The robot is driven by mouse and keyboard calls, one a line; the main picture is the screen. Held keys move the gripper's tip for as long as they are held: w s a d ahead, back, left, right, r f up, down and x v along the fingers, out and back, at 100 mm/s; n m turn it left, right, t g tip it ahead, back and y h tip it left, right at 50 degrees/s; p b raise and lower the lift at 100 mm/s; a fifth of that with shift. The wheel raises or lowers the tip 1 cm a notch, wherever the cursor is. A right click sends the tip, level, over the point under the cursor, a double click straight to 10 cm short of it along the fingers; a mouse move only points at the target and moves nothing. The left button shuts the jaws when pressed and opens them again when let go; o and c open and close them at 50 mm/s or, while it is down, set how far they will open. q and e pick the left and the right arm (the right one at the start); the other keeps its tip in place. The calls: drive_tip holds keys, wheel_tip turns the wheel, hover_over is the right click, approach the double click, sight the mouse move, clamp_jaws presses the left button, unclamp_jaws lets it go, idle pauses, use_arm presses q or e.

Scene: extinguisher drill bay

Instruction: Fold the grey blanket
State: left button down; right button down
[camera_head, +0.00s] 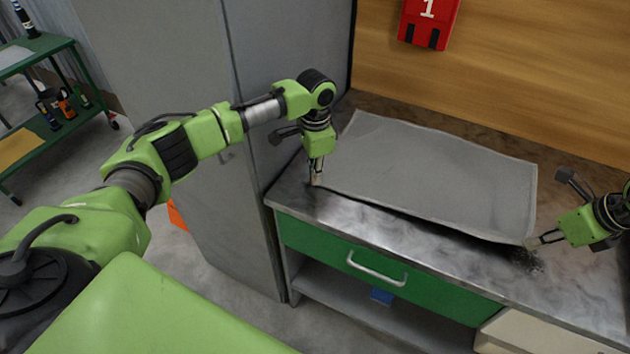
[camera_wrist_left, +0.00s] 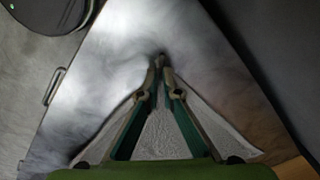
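The grey blanket (camera_head: 430,175) lies spread as one flat sheet on the worktop, with dark shadow under its near edge. My left gripper (camera_head: 316,182) points down at the blanket's near left corner. In the left wrist view, the fingers of my left gripper (camera_wrist_left: 160,62) come together at the tips on the corner of the blanket (camera_wrist_left: 158,135), which shows between and beside them. My right gripper (camera_head: 533,242) comes in from the right, and its fingertips look closed on the near right corner. The near edge looks slightly raised between the two grippers.
The metal worktop (camera_head: 440,222) has a bare strip in front of the blanket. Below it is a green drawer (camera_head: 330,250) with a handle. A grey cabinet (camera_head: 290,60) stands close on the left, and a wooden wall with a red sign (camera_head: 428,20) is behind.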

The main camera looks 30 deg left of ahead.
use_arm(q)
drive_tip(key=shift+r, duration=2.55)
